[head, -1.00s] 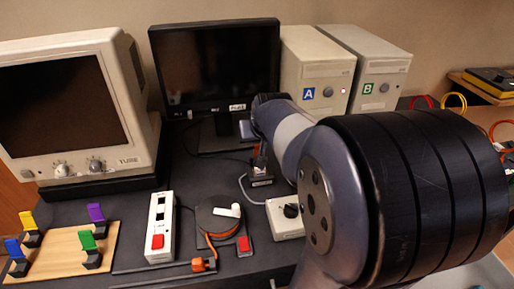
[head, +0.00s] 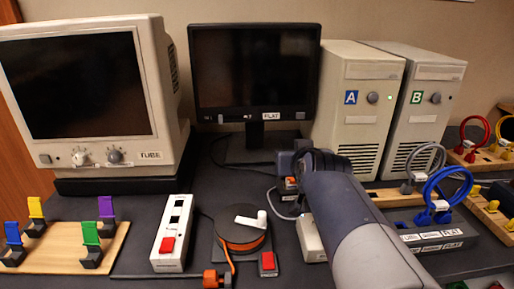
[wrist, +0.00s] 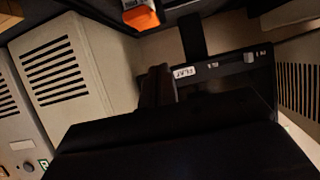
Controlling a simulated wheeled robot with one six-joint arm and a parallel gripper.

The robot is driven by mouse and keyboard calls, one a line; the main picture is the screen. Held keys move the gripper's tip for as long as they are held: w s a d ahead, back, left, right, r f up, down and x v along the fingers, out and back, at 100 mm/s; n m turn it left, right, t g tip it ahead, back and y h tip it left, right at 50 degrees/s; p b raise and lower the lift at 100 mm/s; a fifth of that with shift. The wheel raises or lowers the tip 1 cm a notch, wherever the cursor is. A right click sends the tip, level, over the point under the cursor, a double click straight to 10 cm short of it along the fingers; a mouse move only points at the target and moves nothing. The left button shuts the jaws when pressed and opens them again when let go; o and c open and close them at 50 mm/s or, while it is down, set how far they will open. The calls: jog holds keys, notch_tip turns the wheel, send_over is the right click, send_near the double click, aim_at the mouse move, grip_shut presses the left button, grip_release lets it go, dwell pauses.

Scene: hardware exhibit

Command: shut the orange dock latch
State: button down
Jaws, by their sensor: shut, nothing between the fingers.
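A small dock (head: 289,186) with an orange-red part stands on the dark bench in front of the flat monitor, partly hidden behind my arm. In the wrist view an orange block (wrist: 141,17), likely the latch, shows at the top edge, cut off by the frame. Whether the latch is up or down cannot be told. My gripper (head: 292,163) is shut and empty, close above or beside the dock in the head view. In the wrist view its dark fingers (wrist: 156,86) are apart from the orange block.
The flat monitor (head: 255,75) stands behind, with tower A (head: 357,100) and tower B (head: 425,105) to its right. A white switch strip (head: 172,234), an orange reel (head: 241,238) and a beige box (head: 309,240) are in front. Blue cable loops (head: 440,190) stand at right.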

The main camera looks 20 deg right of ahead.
jog(key=shift+b+x, duration=0.35)
jog(key=shift+x, duration=0.5)
